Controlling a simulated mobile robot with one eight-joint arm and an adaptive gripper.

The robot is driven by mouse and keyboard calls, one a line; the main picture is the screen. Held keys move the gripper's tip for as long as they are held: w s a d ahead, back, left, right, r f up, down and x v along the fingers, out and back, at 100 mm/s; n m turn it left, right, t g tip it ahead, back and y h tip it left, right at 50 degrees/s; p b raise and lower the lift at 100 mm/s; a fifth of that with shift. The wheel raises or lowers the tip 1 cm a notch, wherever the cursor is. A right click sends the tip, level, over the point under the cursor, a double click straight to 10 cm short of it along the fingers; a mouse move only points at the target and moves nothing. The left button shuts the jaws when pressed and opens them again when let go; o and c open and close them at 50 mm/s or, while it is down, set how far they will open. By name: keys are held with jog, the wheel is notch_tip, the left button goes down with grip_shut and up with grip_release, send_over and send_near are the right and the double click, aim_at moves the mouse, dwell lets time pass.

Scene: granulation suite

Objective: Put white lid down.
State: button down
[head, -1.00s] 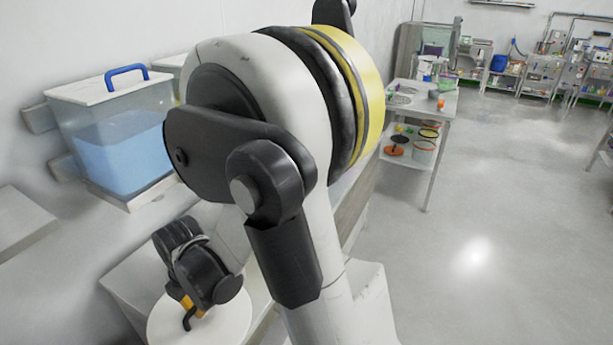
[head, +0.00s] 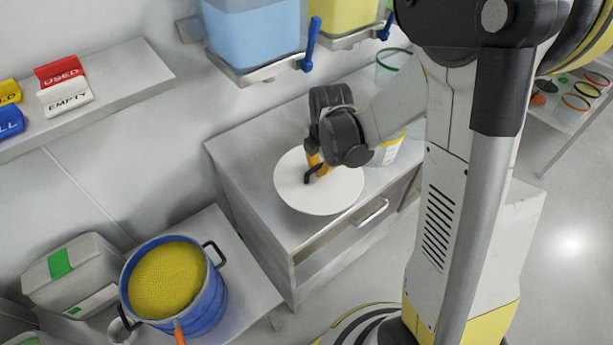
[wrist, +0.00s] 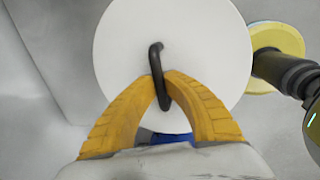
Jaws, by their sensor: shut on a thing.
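The white lid (head: 335,192) is a round flat disc with a black handle, seen in the middle of the head view over the grey cabinet top. It also fills the upper middle of the wrist view (wrist: 205,45). My gripper (head: 316,172) is shut on the lid's black handle; its yellow fingers (wrist: 164,85) close around the handle in the wrist view. I cannot tell whether the lid touches the cabinet top or hangs just above it.
The cabinet top (head: 245,150) has bare room left of the lid. A bucket (head: 388,152) stands close behind my gripper. A blue pot (head: 205,300) of yellow grains and a grey box (head: 75,270) stand on a lower table. Tanks with blue taps (head: 311,40) hang above.

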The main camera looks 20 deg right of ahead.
aim_at(302, 170)
jog(key=w+a+f+b, duration=0.1)
jog(key=w+a+f, duration=0.2)
jog(key=shift+w+a, duration=0.1)
jog(key=shift+a, duration=0.1)
notch_tip(302, 170, down, 4)
jog(key=shift+f+b, duration=0.1)
jog(key=shift+b, duration=0.95)
jog(key=shift+r, duration=0.2)
jog(key=c, duration=2)
grip_release()
jog(key=shift+f, duration=0.2)
jog(key=o, duration=0.5)
jog(key=shift+c, duration=0.2)
jog(key=shift+r, duration=0.1)
jog(key=shift+r, duration=0.1)
